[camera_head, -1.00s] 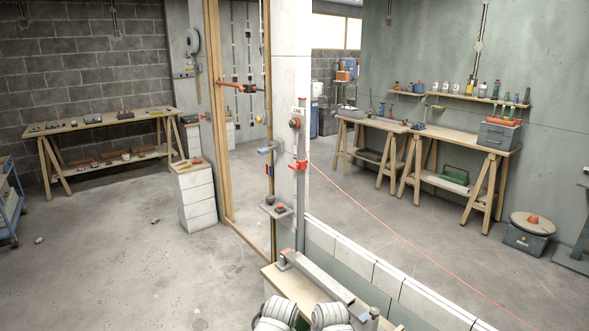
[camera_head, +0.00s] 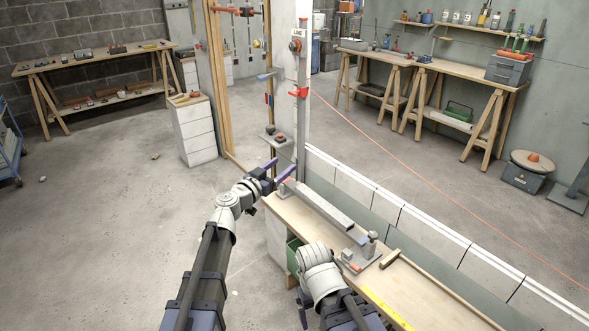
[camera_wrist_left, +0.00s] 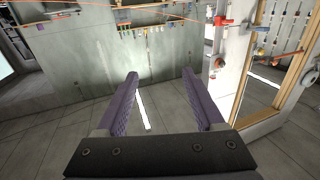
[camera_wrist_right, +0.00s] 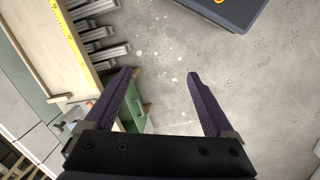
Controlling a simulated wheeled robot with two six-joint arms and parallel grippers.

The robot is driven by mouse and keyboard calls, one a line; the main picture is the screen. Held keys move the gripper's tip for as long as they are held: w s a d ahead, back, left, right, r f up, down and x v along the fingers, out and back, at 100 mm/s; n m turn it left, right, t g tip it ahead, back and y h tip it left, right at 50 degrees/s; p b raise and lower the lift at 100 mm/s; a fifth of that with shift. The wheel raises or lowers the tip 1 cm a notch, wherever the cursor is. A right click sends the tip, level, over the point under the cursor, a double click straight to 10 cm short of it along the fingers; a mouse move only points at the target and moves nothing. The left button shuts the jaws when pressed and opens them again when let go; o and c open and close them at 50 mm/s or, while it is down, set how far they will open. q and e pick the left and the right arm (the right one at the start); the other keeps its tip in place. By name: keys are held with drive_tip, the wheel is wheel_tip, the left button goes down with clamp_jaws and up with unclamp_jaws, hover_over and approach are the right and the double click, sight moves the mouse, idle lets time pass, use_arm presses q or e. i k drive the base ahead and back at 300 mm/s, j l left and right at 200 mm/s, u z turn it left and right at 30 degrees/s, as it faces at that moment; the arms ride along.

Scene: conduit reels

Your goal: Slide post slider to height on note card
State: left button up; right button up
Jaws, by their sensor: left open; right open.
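A grey-white upright post (camera_head: 302,130) stands at the far end of the workbench. A red slider (camera_head: 299,92) sits on it, below a round grey-and-red fitting (camera_head: 295,46). A small pale card (camera_head: 302,22) is near the top of the post; its writing is too small to read. My left gripper (camera_head: 281,169) is open and empty, low beside the post and well below the slider. Its open jaws also show in the left wrist view (camera_wrist_left: 160,73). My right gripper is open and empty in the right wrist view (camera_wrist_right: 160,72), low beside the bench.
The workbench (camera_head: 330,237) carries a long grey bar (camera_head: 324,205) and a metal fixture (camera_head: 367,250). A small shelf with a red-topped item (camera_head: 280,137) is near the post. A low block wall (camera_head: 420,230) runs along the right.

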sight(301, 92)
drive_tip(key=i+j+z, duration=0.2)
drive_tip(key=i+j, duration=0.35)
drive_tip(key=i+j+z, duration=0.2)
drive_tip(key=i+j, duration=0.45)
drive_tip(key=i+j+z, duration=0.2)
drive_tip(key=i+j, duration=0.5)
drive_tip(key=j, duration=0.1)
